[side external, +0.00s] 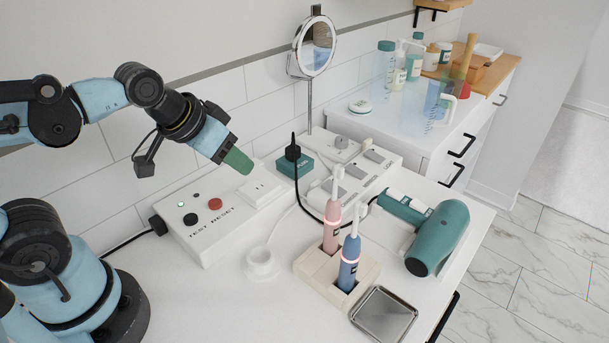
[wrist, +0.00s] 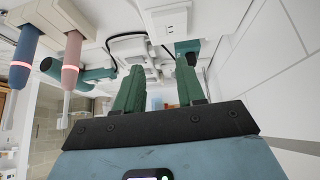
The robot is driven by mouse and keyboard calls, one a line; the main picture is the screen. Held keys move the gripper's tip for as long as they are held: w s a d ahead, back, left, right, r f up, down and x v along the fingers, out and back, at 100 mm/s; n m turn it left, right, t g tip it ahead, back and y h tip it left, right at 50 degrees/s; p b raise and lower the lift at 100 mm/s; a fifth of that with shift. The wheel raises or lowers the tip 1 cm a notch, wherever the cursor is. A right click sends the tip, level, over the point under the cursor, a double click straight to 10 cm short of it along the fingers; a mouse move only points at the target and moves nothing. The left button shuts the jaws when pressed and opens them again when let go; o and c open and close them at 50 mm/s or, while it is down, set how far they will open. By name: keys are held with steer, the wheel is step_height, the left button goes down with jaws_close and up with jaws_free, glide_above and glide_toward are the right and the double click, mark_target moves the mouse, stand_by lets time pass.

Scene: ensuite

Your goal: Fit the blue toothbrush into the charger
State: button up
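The blue toothbrush (side external: 349,264) stands upright in a cream holder (side external: 312,265), beside the pink toothbrush (side external: 332,228). Both have a glowing pink ring, and both show at the left of the wrist view, the blue one (wrist: 23,55) and the pink one (wrist: 72,55). A small round white stand with a cable, which looks like the charger (side external: 262,262), sits on the counter left of the holder. My gripper (side external: 240,162) is up over the white test box, away from the toothbrushes. Its green fingers are apart with nothing between them in the wrist view (wrist: 158,85).
The test box (side external: 215,215) with buttons and a socket lies along the wall. A teal hairdryer (side external: 437,238) and metal tray (side external: 384,314) are right of the holder. A mirror (side external: 315,46), black plug (side external: 293,152) and power strip (side external: 365,165) stand behind. Counter around the charger is clear.

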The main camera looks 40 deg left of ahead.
steer(key=w+d+r+g+h, duration=0.1)
steer(key=w+d+r+g, duration=0.2)
steer(key=d+r, duration=0.55)
step_height(320, 180, up, 4)
steer(key=g+y, duration=0.1)
steer(key=g, duration=0.3)
glide_above(359, 202)
steer(key=shift+a+f, duration=0.1)
steer(key=shift+f, duration=0.05)
steer(key=shift+s+d, duration=0.15)
steer(key=shift+d, duration=0.1)
steer(key=shift+f, duration=0.3)
step_height(359, 202, down, 11)
steer(key=shift+a+f, duration=0.15)
steer(key=shift+f, duration=0.05)
jaws_close()
